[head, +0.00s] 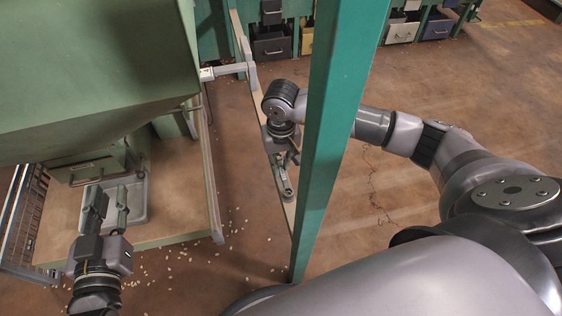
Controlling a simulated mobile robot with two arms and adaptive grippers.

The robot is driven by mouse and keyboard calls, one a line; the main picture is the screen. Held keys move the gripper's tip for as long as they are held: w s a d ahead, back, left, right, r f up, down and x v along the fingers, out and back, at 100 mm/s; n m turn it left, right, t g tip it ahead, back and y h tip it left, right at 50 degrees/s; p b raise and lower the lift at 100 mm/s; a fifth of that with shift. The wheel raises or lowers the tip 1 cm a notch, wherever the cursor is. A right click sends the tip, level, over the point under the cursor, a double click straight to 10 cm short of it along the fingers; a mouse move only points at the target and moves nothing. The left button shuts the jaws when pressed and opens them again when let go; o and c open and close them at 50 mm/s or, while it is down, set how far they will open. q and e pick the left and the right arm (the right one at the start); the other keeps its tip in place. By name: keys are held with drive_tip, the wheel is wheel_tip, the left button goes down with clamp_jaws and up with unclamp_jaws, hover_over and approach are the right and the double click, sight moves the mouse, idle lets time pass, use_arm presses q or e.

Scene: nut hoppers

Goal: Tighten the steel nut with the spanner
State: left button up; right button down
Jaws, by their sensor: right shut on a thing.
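My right gripper (286,155) is shut on the grey spanner (283,179), just left of the green post. The spanner's lower end lies over a narrow pale rail. I cannot make out the steel nut, so whether the spanner sits on it is unclear. My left gripper (108,212) is at the lower left, its two fingers apart with nothing visible between them. It is over or in front of a grey tray (139,204) below the green hopper.
A green post (331,130) stands upright beside my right gripper and hides part of my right arm. The large green hopper (90,70) fills the upper left. Small pale nuts (237,222) lie scattered on the floor. Drawers (272,42) stand at the back.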

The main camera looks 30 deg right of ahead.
use_arm(q)
drive_tip(key=shift+w+r, duration=0.1)
drive_tip(key=shift+r, duration=0.25)
idle(0.6)
drive_tip(key=shift+w+d+r+t, duration=0.1)
drive_tip(key=shift+d+r+t, duration=0.05)
drive_tip(key=shift+r+t, duration=0.5)
drive_tip(key=shift+d+r+t+h+b, duration=0.15)
drive_tip(key=shift+r+t+h+b, duration=0.35)
drive_tip(key=shift+r, duration=0.65)
idle(0.8)
drive_tip(key=shift+s+d+r+t+h+b, duration=0.1)
drive_tip(key=shift+s+r+t+b, duration=0.05)
drive_tip(key=shift+r+t, duration=0.45)
drive_tip(key=shift+s+d+r+t+h+b, duration=0.1)
drive_tip(key=shift+r+t+b, duration=0.2)
drive_tip(key=shift+r, duration=0.45)
drive_tip(key=shift+s+r+t+h+b, duration=0.1)
drive_tip(key=shift+s+r+t, duration=0.05)
drive_tip(key=shift+r+t, duration=0.5)
idle(2.0)
